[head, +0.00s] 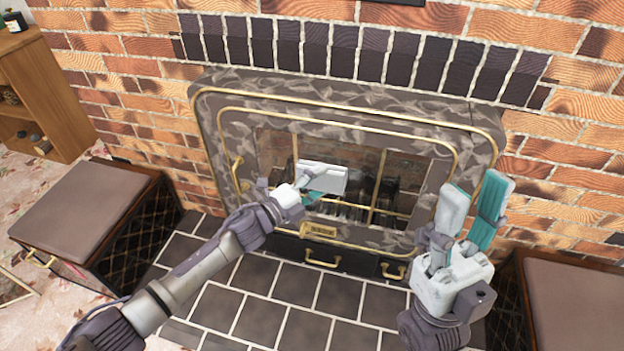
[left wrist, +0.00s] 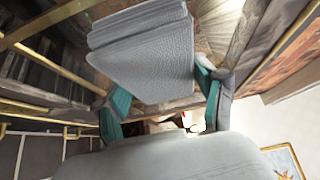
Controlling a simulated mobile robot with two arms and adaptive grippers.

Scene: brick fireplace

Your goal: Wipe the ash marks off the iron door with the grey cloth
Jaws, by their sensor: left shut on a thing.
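The iron door (head: 240,132) is a grey, leaf-patterned fireplace front with gold trim and glass panes behind gold bars. The grey cloth (head: 325,177) is a pale folded pad in front of the glass, near the middle of the door; it also shows in the left wrist view (left wrist: 145,50). My left gripper (head: 309,187) is shut on the cloth, with a teal-padded finger on either side of it in the left wrist view. I cannot tell whether the cloth touches the door. My right gripper (head: 476,190) is open and empty, fingers up, in front of the door's right side. I cannot make out clear ash marks.
A padded box seat (head: 80,205) stands at the left, and another (head: 575,300) at the right. Dark hearth tiles (head: 255,305) lie bare below the door. A wooden shelf (head: 40,80) is at the far left. Gold handles (head: 322,262) sit below the door.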

